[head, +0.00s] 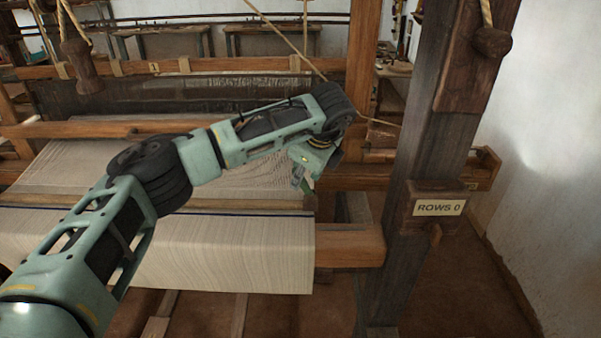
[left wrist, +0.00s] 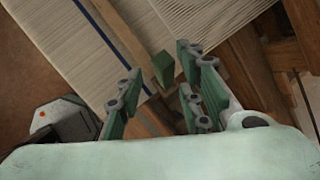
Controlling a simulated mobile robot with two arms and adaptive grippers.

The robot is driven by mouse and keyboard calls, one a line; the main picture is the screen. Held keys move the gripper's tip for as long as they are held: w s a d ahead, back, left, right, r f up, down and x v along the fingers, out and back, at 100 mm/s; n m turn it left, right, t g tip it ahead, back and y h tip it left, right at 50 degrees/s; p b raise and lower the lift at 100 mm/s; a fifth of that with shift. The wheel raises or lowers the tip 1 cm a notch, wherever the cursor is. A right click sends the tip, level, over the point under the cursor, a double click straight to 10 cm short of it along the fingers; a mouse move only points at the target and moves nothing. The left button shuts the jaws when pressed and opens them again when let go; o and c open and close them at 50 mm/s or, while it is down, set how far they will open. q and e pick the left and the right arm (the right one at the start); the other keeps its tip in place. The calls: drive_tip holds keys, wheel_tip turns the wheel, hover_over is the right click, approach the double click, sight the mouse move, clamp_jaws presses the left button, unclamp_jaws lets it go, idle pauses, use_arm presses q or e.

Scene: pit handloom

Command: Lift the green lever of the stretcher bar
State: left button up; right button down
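The green lever (left wrist: 163,66) shows in the left wrist view as a small green block at the wooden stretcher bar (left wrist: 122,37). In the head view the stretcher bar (head: 240,204) lies across the cloth, and my left gripper (head: 302,174) is over its right end. In the left wrist view my left gripper (left wrist: 161,88) has its fingers apart, with the lever showing in the gap near the fingertips. I see no contact between them. In the head view the lever cannot be made out clearly near the gripper. My right gripper is not in view.
Pale cloth (head: 215,255) hangs over the front beam (head: 348,246). A dark post (head: 400,235) with a "ROWS 0" sign (head: 438,208) stands to the right. A wooden handle (head: 82,66) hangs from a rope at the upper left. Bare floor lies at the lower right.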

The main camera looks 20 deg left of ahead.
sight(303, 184)
use_arm(q)
drive_tip(key=x, duration=0.2)
drive_tip(key=shift+w+a+f+p, duration=0.1)
drive_tip(key=shift+w+f+p, duration=0.15)
drive_tip(key=shift+w+p, duration=0.1)
drive_tip(key=shift+w+f, duration=0.15)
drive_tip(key=shift+f, duration=0.25)
clamp_jaws()
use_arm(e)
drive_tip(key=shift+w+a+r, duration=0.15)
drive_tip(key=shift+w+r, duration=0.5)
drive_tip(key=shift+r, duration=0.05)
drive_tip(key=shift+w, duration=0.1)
